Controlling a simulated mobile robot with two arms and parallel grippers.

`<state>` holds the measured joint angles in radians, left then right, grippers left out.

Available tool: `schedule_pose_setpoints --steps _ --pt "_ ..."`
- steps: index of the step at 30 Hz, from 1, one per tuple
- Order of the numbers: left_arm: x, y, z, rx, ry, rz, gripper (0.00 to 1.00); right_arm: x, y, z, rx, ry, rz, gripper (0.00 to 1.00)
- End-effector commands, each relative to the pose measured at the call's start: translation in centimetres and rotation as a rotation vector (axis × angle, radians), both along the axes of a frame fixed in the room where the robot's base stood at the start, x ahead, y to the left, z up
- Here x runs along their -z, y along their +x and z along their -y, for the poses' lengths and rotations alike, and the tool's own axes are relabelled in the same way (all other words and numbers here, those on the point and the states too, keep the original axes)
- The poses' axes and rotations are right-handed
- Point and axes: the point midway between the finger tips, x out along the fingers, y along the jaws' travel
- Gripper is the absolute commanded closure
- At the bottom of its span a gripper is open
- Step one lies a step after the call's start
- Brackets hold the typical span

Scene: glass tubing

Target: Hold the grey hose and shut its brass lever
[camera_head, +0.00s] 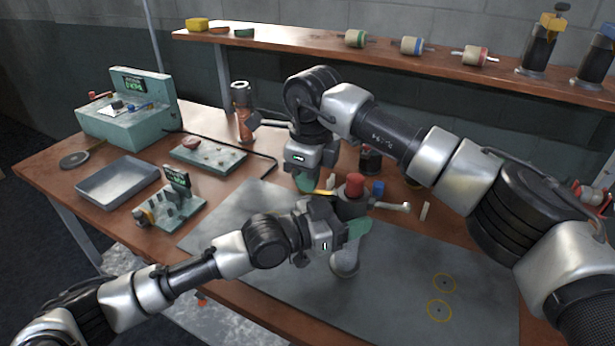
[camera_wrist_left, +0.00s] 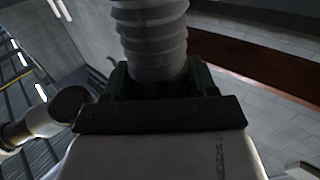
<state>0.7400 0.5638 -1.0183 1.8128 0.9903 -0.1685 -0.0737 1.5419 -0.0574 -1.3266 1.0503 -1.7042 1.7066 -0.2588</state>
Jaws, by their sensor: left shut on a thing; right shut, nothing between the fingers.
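The grey hose (camera_head: 345,262) hangs bent beside a bench fixture with a red knob (camera_head: 355,184) and a blue knob (camera_head: 377,188). My left gripper (camera_head: 356,230) is shut on the hose. In the left wrist view the ribbed hose (camera_wrist_left: 154,40) rises from between its green fingers. A yellow brass-coloured lever (camera_head: 324,192) sticks out left of the red knob. My right gripper (camera_head: 305,181) is shut and empty, pointing down just left of this lever. I cannot tell whether it touches the lever. The fixture's lower part is hidden behind my left gripper.
A grey mat (camera_head: 400,290) with two yellow rings lies on the wooden bench, its front right clear. A metal tray (camera_head: 118,182), a green console (camera_head: 125,122) and a small switch block (camera_head: 170,208) stand left. A shelf (camera_head: 400,55) with spools runs behind.

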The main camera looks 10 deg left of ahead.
Motion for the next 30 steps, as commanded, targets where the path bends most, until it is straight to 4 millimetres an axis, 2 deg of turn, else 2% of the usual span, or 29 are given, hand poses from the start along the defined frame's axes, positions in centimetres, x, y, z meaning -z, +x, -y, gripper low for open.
schedule_pose_setpoints --steps 13,24,30 --pt "0.0 0.0 0.0 0.000 0.002 0.003 0.78 0.4 0.0 0.1 0.003 -0.007 -0.006 1.00" --pt "0.0 0.0 0.0 0.000 0.001 0.004 0.78 -1.2 0.0 0.1 0.002 -0.003 -0.003 1.00" --pt "0.0 0.0 0.0 -0.001 0.001 0.003 0.78 -1.4 0.0 0.1 0.001 -0.002 -0.003 1.00"
